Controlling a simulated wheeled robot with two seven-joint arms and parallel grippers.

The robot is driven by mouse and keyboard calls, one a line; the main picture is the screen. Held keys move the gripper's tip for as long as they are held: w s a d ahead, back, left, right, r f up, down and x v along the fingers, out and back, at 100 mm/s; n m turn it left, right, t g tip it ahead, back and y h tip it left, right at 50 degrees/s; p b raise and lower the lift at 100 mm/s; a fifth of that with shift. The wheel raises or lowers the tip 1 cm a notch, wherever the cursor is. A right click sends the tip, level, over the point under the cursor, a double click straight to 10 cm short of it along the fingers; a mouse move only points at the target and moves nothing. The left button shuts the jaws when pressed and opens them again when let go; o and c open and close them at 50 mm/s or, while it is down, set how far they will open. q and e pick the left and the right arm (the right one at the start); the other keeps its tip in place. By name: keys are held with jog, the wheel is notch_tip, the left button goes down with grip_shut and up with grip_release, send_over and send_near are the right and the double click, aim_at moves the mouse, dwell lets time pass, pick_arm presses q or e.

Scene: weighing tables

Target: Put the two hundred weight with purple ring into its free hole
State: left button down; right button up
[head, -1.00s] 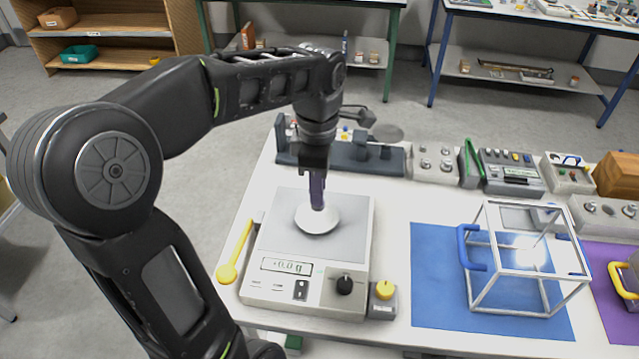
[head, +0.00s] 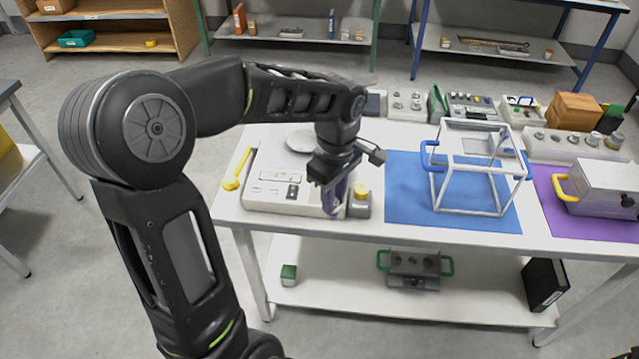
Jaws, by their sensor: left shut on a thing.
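My left gripper (head: 335,200) points down in front of the right side of the balance (head: 270,185), close to the yellow-topped knob block. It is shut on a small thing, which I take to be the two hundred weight. Purple shows at the fingers, but the ring and the number cannot be made out. The round pan (head: 303,140) of the balance shows partly behind the wrist and looks empty. A long grey block (head: 560,150) with several metal weights stands at the back right. Which hole is free cannot be told. My right gripper is not in view.
A white-framed clear case (head: 478,205) with a blue handle stands on a blue mat (head: 405,200). A grey box (head: 605,180) with a yellow handle sits on a purple mat. A yellow spoon-like tool (head: 236,172) lies left of the balance. Several small instruments line the back.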

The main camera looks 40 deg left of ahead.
pick_arm(q)
jog(key=w+d+f+m, duration=0.2)
jog(key=d+f+m, duration=0.3)
jog(key=f+m, duration=0.3)
jog(key=w+d+f+m, duration=0.3)
jog(key=d+f+m, duration=0.2)
jog(key=f+m, duration=0.3)
jog(key=shift+d+f+m, duration=0.3)
jog(key=shift+f+m, duration=0.1)
jog(key=shift+f, duration=0.45)
